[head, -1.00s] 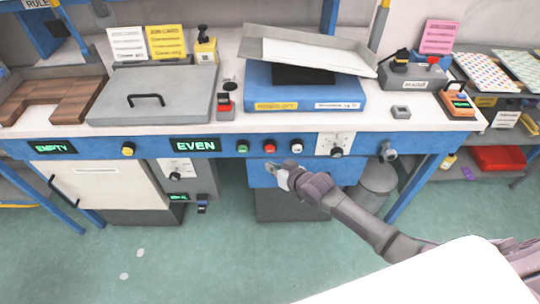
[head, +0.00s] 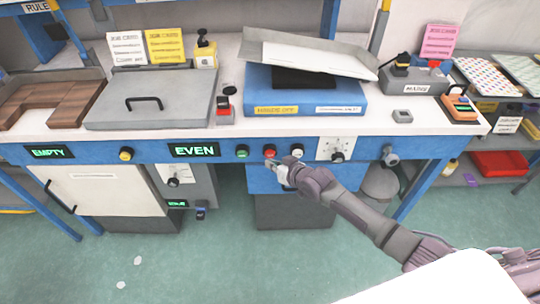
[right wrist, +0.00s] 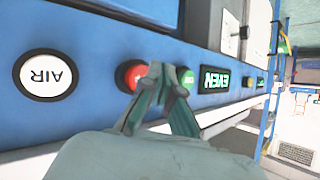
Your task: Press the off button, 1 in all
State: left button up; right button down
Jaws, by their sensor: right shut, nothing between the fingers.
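A red button (head: 269,151) sits on the blue front panel of the bench, between a green button (head: 242,151) and a white button (head: 297,150). No "off" lettering is readable on it. My right gripper (head: 269,163) is shut and empty, its tips just below the red button in the head view. In the right wrist view, the fingertips (right wrist: 157,69) overlap the edge of the red button (right wrist: 128,76), on the side towards the green button (right wrist: 187,78). I cannot tell whether they touch it. My left gripper is not in view.
The white button reads "AIR" in the right wrist view (right wrist: 46,75), upside down. A display (head: 194,150) reads "EVEN" left of the buttons. A white plate with a knob (head: 336,149) is to their right. Open floor (head: 200,260) lies in front.

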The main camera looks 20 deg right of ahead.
dwell(0.8)
jog(key=shift+w+d, duration=0.1)
jog(key=shift+w, duration=0.3)
jog(key=shift+w+d+b, duration=0.2)
jog(key=shift+w+b, duration=0.35)
jog(key=shift+b, duration=0.15)
dwell(0.5)
jog(key=shift+r, duration=0.1)
jog(key=shift+s+a+p, duration=0.2)
jog(key=shift+s+p, duration=0.3)
jog(key=shift+p, duration=0.05)
jog(key=shift+s+a+p, duration=0.15)
jog(key=shift+s+p, duration=0.3)
jog(key=shift+p, duration=0.05)
